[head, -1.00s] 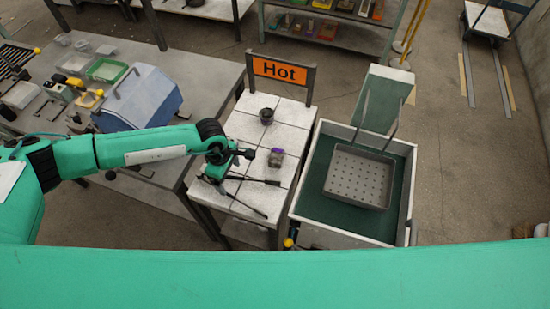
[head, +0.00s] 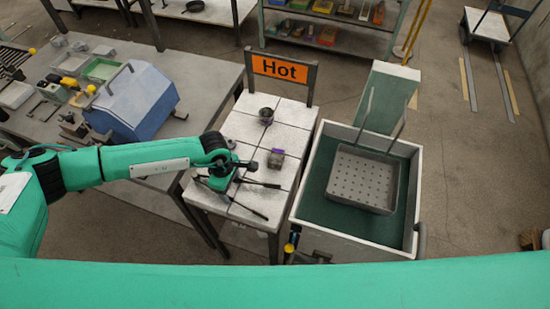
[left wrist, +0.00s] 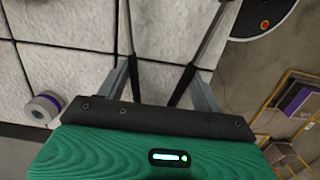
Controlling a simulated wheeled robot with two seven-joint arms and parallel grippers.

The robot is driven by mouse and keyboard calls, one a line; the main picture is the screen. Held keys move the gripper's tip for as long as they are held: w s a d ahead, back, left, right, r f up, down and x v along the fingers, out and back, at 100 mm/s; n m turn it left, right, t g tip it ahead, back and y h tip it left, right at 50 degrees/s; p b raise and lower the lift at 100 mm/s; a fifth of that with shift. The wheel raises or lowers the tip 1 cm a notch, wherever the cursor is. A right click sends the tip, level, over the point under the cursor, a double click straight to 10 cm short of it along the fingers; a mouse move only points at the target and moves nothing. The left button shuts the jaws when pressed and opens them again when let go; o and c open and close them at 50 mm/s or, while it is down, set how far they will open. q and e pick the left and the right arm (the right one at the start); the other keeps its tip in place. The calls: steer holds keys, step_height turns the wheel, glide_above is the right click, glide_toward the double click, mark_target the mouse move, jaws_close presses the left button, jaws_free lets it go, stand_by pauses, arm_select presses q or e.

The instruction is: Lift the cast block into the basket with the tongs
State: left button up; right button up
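The cast block (head: 276,158), small, grey and purple, stands on the tiled table; a grey-purple piece, likely the block, shows at left in the left wrist view (left wrist: 42,108). The dark tongs (head: 262,184) lie on the tiles below it, arms spread to the right, handle end hidden under my left gripper (head: 228,182). In the left wrist view my left gripper (left wrist: 160,78) has its fingers apart, with the two tong arms (left wrist: 125,35) running between them; firm contact is not clear. The perforated grey basket (head: 362,178) sits inside the tank. My right gripper is out of view.
The tank (head: 412,200) with its pale rim and green inside stands right of the tiled table (head: 240,128). A dark cup (head: 266,116) stands behind the block. An orange Hot sign (head: 279,69) rises at the back. A blue box (head: 132,103) is on the left bench.

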arm_select(q)
steer(key=shift+c, duration=0.8)
steer(key=shift+r, duration=0.35)
step_height(320, 180, up, 11)
steer(key=p, duration=0.5)
steer(key=shift+r, duration=0.15)
steer(key=s+a+r+m+b, duration=0.2)
steer(key=a+r+m+b, duration=0.1)
steer(key=m, duration=0.4)
steer(key=s+a+r+m+y+b, duration=0.1)
steer(key=s+a+r+m+b, duration=0.1)
steer(key=a+m+b, duration=0.3)
steer(key=shift+a+r+m+g, duration=0.25)
steer(key=shift+r+m+g, duration=0.15)
steer(key=shift+r+m, duration=0.55)
steer(key=shift+f, duration=0.1)
